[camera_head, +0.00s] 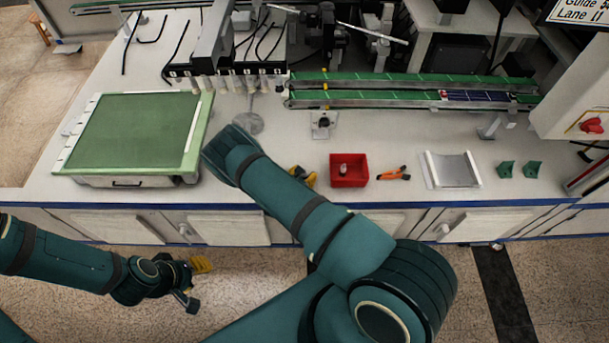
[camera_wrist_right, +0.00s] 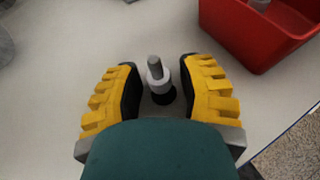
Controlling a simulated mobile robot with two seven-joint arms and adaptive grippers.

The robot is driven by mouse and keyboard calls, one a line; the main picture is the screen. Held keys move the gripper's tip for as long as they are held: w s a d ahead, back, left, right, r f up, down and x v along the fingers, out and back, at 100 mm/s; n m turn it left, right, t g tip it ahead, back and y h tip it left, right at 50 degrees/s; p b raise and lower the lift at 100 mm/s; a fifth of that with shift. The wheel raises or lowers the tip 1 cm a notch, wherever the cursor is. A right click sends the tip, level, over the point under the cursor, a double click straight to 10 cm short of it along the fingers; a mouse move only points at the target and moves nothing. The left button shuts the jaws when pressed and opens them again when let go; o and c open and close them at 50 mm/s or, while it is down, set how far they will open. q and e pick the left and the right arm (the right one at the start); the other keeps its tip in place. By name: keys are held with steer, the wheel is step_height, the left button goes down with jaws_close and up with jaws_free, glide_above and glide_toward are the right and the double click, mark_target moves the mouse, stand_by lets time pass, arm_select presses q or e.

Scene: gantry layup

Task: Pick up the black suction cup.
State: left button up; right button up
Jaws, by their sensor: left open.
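The black suction cup (camera_wrist_right: 160,90) stands upright on the white bench in the right wrist view, with a black base, a white collar and a grey stem on top. My right gripper (camera_wrist_right: 159,68) is open, its yellow-padded fingers on either side of the cup with a visible gap to each. In the head view my right gripper (camera_head: 303,177) is partly hidden behind my right arm, just left of the red bin, and the cup is hidden there. My left gripper (camera_head: 197,283) is open and empty, over the floor in front of the bench.
The red bin (camera_head: 364,172) holds a small grey-white piece and also shows close by in the right wrist view (camera_wrist_right: 240,37). An orange tool (camera_head: 393,174), a metal tray (camera_head: 452,171) and green brackets (camera_head: 531,169) lie further right. A green board (camera_head: 130,133) is at left, conveyors (camera_head: 400,100) behind.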

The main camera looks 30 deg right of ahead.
jaws_close()
steer(key=shift+r, duration=0.1)
step_height(320, 180, up, 10)
steer(key=shift+f+p, duration=0.1)
steer(key=shift+p, duration=1.15)
